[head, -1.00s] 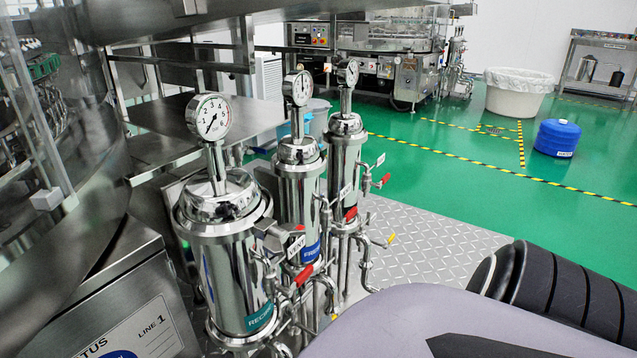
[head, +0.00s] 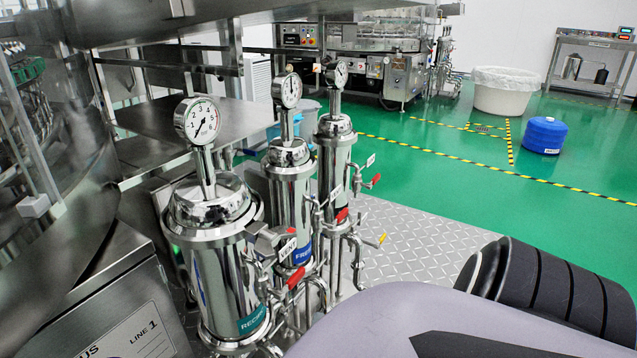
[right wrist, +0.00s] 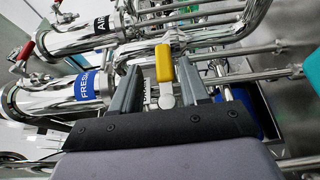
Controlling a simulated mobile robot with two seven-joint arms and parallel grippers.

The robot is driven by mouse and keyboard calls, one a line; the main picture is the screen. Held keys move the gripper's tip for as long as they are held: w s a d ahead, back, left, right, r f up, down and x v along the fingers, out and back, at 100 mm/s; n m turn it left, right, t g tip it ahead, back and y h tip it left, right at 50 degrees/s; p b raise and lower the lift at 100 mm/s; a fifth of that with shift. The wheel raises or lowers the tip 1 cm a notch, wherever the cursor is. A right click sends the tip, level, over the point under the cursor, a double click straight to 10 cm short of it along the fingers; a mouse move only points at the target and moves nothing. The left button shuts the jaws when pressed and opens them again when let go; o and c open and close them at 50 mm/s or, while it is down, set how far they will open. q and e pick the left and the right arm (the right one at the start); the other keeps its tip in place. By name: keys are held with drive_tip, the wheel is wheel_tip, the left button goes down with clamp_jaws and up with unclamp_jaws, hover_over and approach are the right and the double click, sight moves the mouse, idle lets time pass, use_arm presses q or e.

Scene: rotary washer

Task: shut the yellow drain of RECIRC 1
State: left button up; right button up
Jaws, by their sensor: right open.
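The RECIRC housing (head: 215,270) is a polished steel cylinder with a teal label and a gauge, at the left in the head view. Its lower pipework is partly hidden behind my right arm; no yellow handle shows on it there. In the right wrist view a yellow lever handle (right wrist: 163,62) on a steel valve stands between the fingers of my right gripper (right wrist: 157,76). The fingers are open, one on each side of it, with visible gaps. I cannot tell from this view which housing that valve serves. My left gripper is in neither view.
The FRESH housing (head: 292,205) and a third housing (head: 334,165) stand behind, with red-handled valves close by. Patterned metal plate (head: 400,240) covers the floor there. Open green floor lies beyond.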

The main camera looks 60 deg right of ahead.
wheel_tip(320, 180, up, 3)
drive_tip(key=shift+f+p, duration=0.1)
drive_tip(key=shift+p, duration=0.85)
drive_tip(key=o, duration=0.6)
wheel_tip(320, 180, up, 3)
drive_tip(key=shift+w+r+p, duration=0.1)
drive_tip(key=shift+p, duration=1.05)
drive_tip(key=r+p, duration=0.1)
drive_tip(key=r, duration=0.2)
drive_tip(key=r+p, duration=0.4)
drive_tip(key=r, duration=0.1)
drive_tip(key=shift+w+d+r, duration=0.15)
drive_tip(key=shift+d+r, duration=0.15)
drive_tip(key=r, duration=0.1)
drive_tip(key=r+p, duration=0.1)
drive_tip(key=r, duration=0.1)
drive_tip(key=r+p, duration=0.1)
drive_tip(key=shift+s+a+r, duration=0.2)
drive_tip(key=shift+a+r, duration=0.1)
drive_tip(key=shift+r, duration=0.05)
drive_tip(key=c, duration=0.6)
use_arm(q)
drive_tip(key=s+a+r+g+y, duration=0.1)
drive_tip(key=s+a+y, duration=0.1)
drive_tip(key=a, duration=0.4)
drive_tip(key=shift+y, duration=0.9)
use_arm(e)
drive_tip(key=shift+r, duration=0.15)
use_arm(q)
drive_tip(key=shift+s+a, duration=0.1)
